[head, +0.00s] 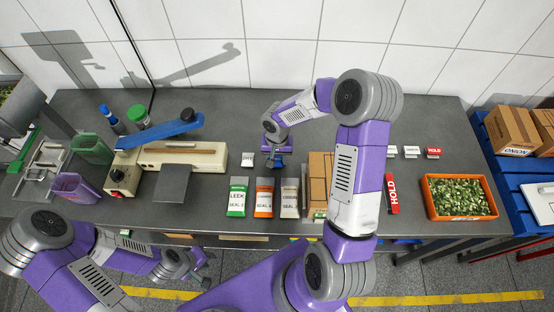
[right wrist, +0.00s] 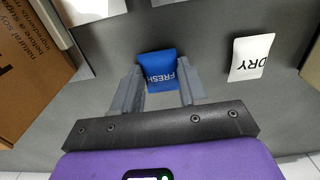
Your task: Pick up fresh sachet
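The fresh sachet (right wrist: 160,66) is a small blue packet with FRESH printed in white, lying on the grey table in the right wrist view. My right gripper (right wrist: 160,82) is open, with its fingers apart, one on each side of the sachet's lower part. Whether they touch it I cannot tell. In the head view my right gripper (head: 276,158) is low over the table behind the pouch row and mostly covers the sachet. My left gripper (head: 197,273) is at the lower left, in front of the table; its fingers are too small to read.
A white DRY sachet (right wrist: 252,56) lies beside the fresh one. Labelled pouches, including a green LEEK pouch (head: 237,197), stand nearer the front. A cardboard box (head: 319,180) is close on the right. A heat sealer (head: 180,155) stands left, an orange crate (head: 458,215) right.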

